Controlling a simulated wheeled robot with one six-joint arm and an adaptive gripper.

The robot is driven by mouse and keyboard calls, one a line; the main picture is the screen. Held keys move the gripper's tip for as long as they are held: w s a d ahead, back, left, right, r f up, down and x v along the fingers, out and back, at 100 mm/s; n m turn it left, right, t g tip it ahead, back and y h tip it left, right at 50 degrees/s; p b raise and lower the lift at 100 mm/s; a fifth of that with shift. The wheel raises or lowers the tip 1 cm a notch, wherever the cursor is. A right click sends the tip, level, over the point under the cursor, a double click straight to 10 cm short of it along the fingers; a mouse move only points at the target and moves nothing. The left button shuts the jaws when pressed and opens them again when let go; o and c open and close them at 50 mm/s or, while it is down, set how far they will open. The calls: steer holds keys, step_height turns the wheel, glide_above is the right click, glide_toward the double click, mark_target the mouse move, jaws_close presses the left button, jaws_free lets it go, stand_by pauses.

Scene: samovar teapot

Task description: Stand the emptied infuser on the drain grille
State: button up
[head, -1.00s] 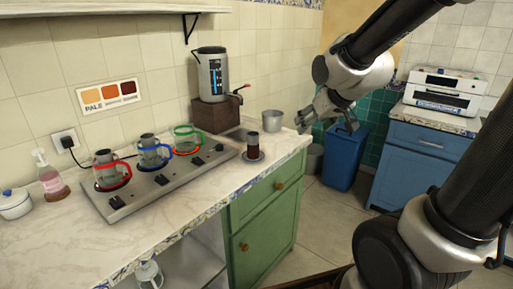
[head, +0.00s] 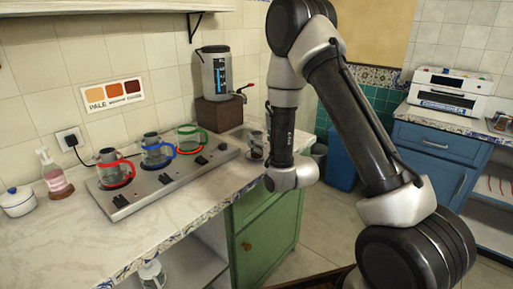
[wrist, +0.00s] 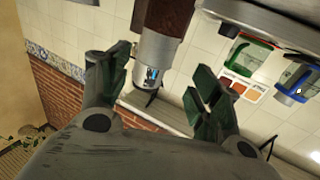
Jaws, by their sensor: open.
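My gripper (wrist: 155,78) is open in the wrist view, with its two fingers apart and nothing between their tips. In the head view my arm hides it. In the head view a small glass-like vessel (head: 256,145) stands at the counter's right end, partly hidden by my arm. I cannot tell whether either is the infuser. The drain grille cannot be made out clearly; my arm covers part of that corner.
The samovar (head: 215,73) stands on a brown block (head: 219,113). Red (head: 114,169), blue (head: 157,152) and green (head: 190,138) handled pots stand on the hob (head: 160,183). A blue bin (head: 342,165) is behind my arm. The front left of the counter (head: 100,240) is clear.

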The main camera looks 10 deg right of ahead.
mark_target(256, 133)
steer(key=x, duration=0.5)
steer(key=shift+w+d+f, duration=0.15)
steer(key=shift+w+d, duration=0.15)
steer(key=shift+w, duration=0.2)
steer(key=shift+c, duration=0.3)
steer(key=c, duration=1.3)
steer(key=shift+o, duration=0.2)
